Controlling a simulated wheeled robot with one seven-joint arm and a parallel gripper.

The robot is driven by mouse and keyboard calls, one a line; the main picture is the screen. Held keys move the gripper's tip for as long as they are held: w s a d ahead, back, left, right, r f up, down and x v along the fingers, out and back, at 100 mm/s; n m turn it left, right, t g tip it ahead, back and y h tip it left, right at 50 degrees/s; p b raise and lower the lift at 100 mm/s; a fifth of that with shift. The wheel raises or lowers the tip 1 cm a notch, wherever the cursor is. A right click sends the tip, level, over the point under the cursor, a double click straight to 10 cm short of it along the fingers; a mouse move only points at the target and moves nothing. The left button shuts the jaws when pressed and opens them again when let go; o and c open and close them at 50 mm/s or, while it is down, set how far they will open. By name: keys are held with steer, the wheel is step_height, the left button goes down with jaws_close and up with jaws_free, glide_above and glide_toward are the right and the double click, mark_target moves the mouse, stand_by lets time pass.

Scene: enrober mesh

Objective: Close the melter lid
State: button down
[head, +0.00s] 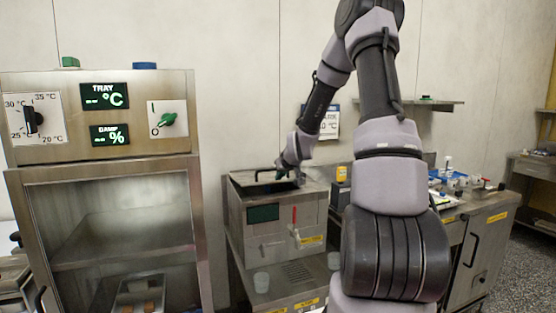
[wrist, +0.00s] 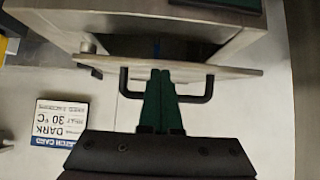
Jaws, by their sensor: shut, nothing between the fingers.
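The melter (head: 278,216) is a steel box with a dark display and a red-handled tap in front. Its lid (wrist: 225,72) shows nearly edge-on in the wrist view, with a dark gap between it and the melter body, so it stands open. Its black bar handle (wrist: 131,82) faces my gripper and also shows at the melter top in the head view (head: 258,173). My gripper (wrist: 160,73) is shut and empty. Its green fingertips lie between the two handle legs, at the lid edge; I cannot tell whether they touch. In the head view, my gripper (head: 281,170) is at the melter's top rear.
A wall card (wrist: 60,122) hangs behind the melter. A steel cabinet with dials (head: 98,115) stands at the left. A counter (head: 475,215) with small items is at the right.

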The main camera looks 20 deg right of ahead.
steer(key=shift+s+f, duration=0.15)
steer(key=shift+f, duration=0.65)
steer(key=shift+s+f, duration=0.15)
steer(key=shift+f, duration=0.65)
